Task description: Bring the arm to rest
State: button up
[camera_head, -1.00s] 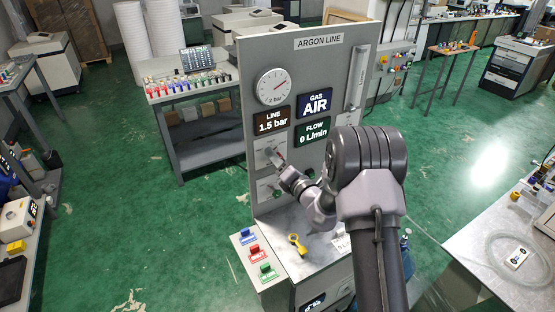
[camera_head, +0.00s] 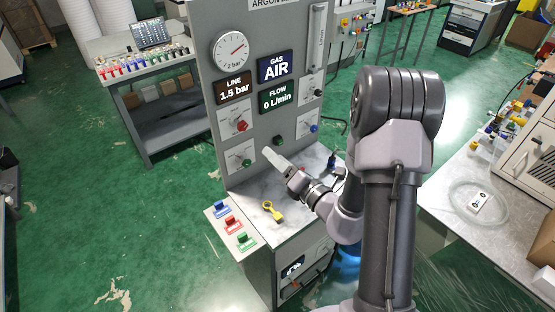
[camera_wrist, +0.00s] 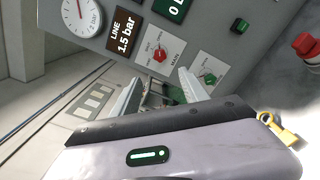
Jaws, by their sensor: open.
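My gripper (camera_head: 272,156) is open and empty in the head view, in front of the lower part of the argon line panel (camera_head: 205,60). In the wrist view its two fingers (camera_wrist: 160,92) stand apart with nothing between them. The red knob (camera_head: 242,126) on the panel is up and left of the gripper, and it shows in the wrist view (camera_wrist: 160,55) beyond the fingertips. The green knob (camera_head: 246,162) is left of the fingertips in the head view and also shows in the wrist view (camera_wrist: 209,78). The fingers appear clear of both knobs.
The panel reads LINE 1.5 bar (camera_head: 234,88), GAS AIR (camera_head: 275,66) and FLOW 0 L/min (camera_head: 277,97). A yellow wrench-like tool (camera_head: 272,210) lies on the metal shelf below. Blue, red and green tags (camera_head: 231,225) lie at the left. A bench (camera_head: 455,190) stands right.

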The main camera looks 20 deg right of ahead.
jog(key=s+a+r+n+g+y+b, duration=0.2)
jog(key=a+n+y, duration=0.1)
jog(key=a+n, duration=0.25)
jog(key=s+a+r+n+g+y+b, duration=0.2)
jog(key=a+n+y, duration=0.2)
jog(key=a, duration=0.2)
jog(key=s+a+f+n+g+b, duration=0.1)
jog(key=s+a+n+g+b, duration=0.2)
jog(key=s+a+n+g, duration=0.3)
jog(key=s+a+f+n+g+b, duration=0.2)
jog(key=s+a+n+g+b, duration=0.15)
jog(key=s+n, duration=0.4)
jog(key=s+d+f+n+g+h+b, duration=0.1)
jog(key=s+d+f+n+h+b, duration=0.15)
jog(key=s+n, duration=0.25)
jog(key=s+d+f+n+h+b, duration=0.2)
jog(key=s+f+n+h, duration=0.2)
jog(key=s+n, duration=0.1)
jog(key=d+n+t+h+b, duration=0.2)
jog(key=d+n+t+h, duration=0.1)
jog(key=d, duration=0.4)
jog(key=n+h, duration=0.1)
jog(key=n, duration=0.1)
jog(key=shift+w+d+r+n, duration=0.15)
jog(key=shift+w+r+n, duration=0.15)
jog(key=shift+w+r, duration=0.1)
